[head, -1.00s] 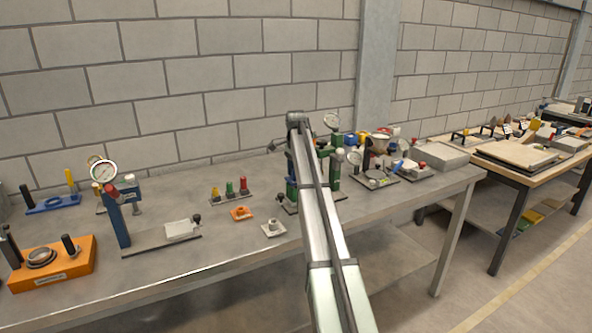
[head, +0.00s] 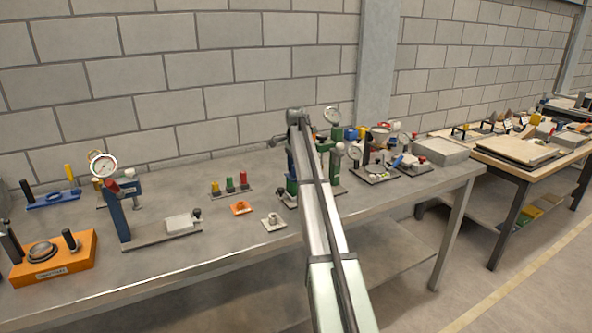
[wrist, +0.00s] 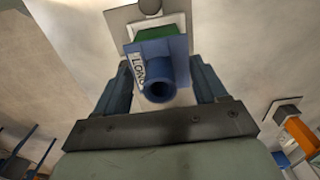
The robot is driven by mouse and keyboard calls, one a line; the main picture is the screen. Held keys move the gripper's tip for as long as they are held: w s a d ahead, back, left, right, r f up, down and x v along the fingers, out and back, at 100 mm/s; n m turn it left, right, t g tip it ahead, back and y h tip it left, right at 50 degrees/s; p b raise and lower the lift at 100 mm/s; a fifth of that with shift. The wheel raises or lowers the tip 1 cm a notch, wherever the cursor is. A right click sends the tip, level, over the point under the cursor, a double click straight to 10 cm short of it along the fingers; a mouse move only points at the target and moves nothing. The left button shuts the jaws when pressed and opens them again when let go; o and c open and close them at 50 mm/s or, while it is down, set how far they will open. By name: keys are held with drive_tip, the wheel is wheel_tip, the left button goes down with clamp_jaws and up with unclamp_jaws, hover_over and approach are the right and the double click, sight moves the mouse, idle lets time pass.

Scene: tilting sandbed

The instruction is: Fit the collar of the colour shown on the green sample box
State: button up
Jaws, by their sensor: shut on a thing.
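In the wrist view my gripper (wrist: 160,76) is shut on a blue collar (wrist: 157,82), a short round tube on a square plate. A white label on the plate seems to read "LONG". The tube's open end faces the camera. Beyond the plate shows a green block (wrist: 152,33) with a pale border, partly covered by the collar; it may be the green sample box. I cannot tell whether collar and block touch. In the head view my arm hides the gripper and collar. An orange collar (head: 241,208) and a whitish collar (head: 273,222) lie on the bench.
A blue gauge stand (head: 117,212) and an orange fixture (head: 53,260) stand at left. Yellow, green and red pegs sit on a small rack (head: 231,191). A green-framed stand (head: 336,165) and small instruments (head: 378,172) crowd the arm's right.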

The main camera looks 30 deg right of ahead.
drive_tip(key=shift+f, duration=0.3)
idle(0.6)
drive_tip(key=o, duration=1.1)
wheel_tip(320, 180, up, 14)
drive_tip(key=shift+f, duration=0.1)
idle(0.5)
